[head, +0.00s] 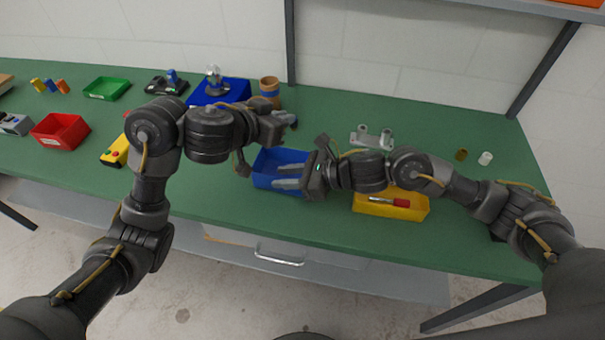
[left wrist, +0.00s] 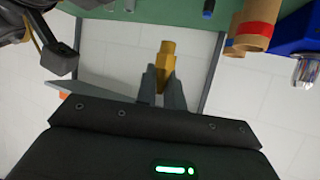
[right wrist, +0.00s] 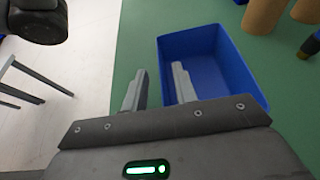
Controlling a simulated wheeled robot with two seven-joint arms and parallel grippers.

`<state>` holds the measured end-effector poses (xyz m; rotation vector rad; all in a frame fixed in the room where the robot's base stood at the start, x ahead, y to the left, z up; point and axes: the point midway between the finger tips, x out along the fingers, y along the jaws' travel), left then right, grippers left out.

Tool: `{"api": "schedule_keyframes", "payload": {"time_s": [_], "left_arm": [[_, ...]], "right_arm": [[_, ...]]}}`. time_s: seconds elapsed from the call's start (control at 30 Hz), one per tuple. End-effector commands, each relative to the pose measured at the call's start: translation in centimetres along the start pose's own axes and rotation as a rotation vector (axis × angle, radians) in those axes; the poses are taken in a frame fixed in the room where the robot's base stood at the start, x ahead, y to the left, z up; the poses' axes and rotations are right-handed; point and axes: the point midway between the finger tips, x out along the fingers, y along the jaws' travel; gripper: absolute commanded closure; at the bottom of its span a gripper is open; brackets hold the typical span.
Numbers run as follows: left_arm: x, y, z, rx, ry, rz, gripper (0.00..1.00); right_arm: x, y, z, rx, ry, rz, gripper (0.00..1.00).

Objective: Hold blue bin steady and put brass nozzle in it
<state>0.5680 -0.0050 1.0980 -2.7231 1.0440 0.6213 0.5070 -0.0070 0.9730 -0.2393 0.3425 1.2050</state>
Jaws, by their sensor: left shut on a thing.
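The blue bin (head: 262,180) stands on the green table near its front edge, in the middle of the head view. It also shows in the right wrist view (right wrist: 215,55). My right gripper (head: 288,176) is open at the bin's near right side. In the right wrist view one finger overlaps the bin and the other is outside it, with a gap between them (right wrist: 158,88). My left gripper (head: 291,119) is shut on the brass nozzle (left wrist: 166,56), up behind the bin. The nozzle is not clearly visible in the head view.
A yellow bin (head: 372,210) holding a red-handled tool is right of the blue bin. A grey bracket (head: 372,138) lies behind the right arm. Red (head: 60,132) and green (head: 107,89) bins are far left.

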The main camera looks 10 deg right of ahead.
Motion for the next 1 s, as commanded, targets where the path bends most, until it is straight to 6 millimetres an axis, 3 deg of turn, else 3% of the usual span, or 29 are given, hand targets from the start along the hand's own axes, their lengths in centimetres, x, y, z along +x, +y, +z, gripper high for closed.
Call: {"api": "schedule_keyframes", "payload": {"time_s": [0.43,0.67,1.0], "left_arm": [[0.0,0.0,-0.02,0.0,0.0,0.0,1.0],[0.0,0.0,-0.01,0.0,0.0,0.0,1.0],[0.18,0.04,0.38,-0.003,-0.001,0.001,1.0]], "right_arm": [[1.1,0.01,0.01,-0.001,0.0,0.0,0.72],[1.08,0.01,0.01,-0.001,0.0,0.0,1.0],[1.07,0.0,0.0,0.0,0.0,0.0,1.0]]}}
